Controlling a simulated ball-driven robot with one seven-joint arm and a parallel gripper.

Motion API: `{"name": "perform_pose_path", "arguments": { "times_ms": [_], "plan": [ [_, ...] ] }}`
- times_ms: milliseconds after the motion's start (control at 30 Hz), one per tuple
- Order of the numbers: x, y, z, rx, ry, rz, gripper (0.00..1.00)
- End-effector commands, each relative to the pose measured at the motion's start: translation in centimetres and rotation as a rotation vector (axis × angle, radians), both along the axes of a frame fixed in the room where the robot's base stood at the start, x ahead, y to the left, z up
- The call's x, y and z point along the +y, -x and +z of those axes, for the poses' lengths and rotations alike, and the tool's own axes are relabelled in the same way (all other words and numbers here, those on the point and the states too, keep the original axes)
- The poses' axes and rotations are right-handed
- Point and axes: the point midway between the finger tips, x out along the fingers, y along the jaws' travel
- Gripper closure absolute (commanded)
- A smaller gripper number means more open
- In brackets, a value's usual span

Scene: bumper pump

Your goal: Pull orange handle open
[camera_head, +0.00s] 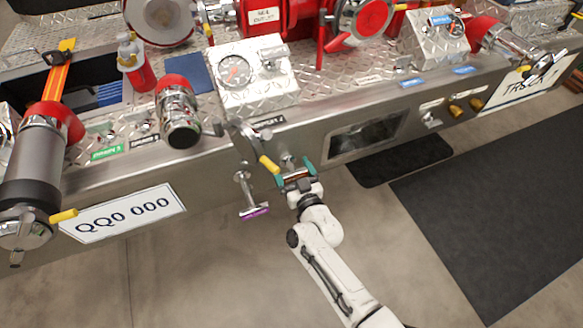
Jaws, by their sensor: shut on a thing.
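My white arm reaches up from the lower right to the front of the fire truck's metal bumper (225,180). My gripper (294,172) has teal fingertips and is shut on the orange handle (296,176), a small orange-red bar just in front of the bumper face. The fingers hide much of the handle. A short silver stem (288,161) shows behind it, towards the bumper. How far the handle stands out is hard to tell.
A T-handle with a purple bar (255,212) sticks out just left of my gripper. A yellow-tipped lever (268,164) hangs close by. A pressure gauge box (252,75) stands above. A dark mat (495,205) lies on the floor at right.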

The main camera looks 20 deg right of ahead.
Motion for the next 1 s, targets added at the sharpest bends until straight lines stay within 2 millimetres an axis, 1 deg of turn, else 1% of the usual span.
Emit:
{"name": "perform_pose_path", "arguments": {
  "times_ms": [33,200,300,433,700,733,800,833,1000],
  "plan": [
    [0.0,1.0,0.1,0.004,0.0,0.0,0.65],
    [0.0,4.5,0.0,0.006,0.0,0.001,0.65],
    [0.0,6.0,0.0,0.005,0.0,0.001,0.65],
    [0.0,6.8,0.0,0.003,0.0,0.0,0.65],
    [0.0,7.0,-0.2,0.003,0.0,0.0,0.65],
    [0.0,7.0,-0.2,0.003,0.0,0.0,0.08],
    [0.0,7.0,-0.2,0.003,0.0,0.0,0.01],
    [0.0,6.9,-0.2,0.003,0.0,0.0,0.0],
    [0.0,6.9,-0.1,0.002,0.0,0.0,0.0]
  ]
}}
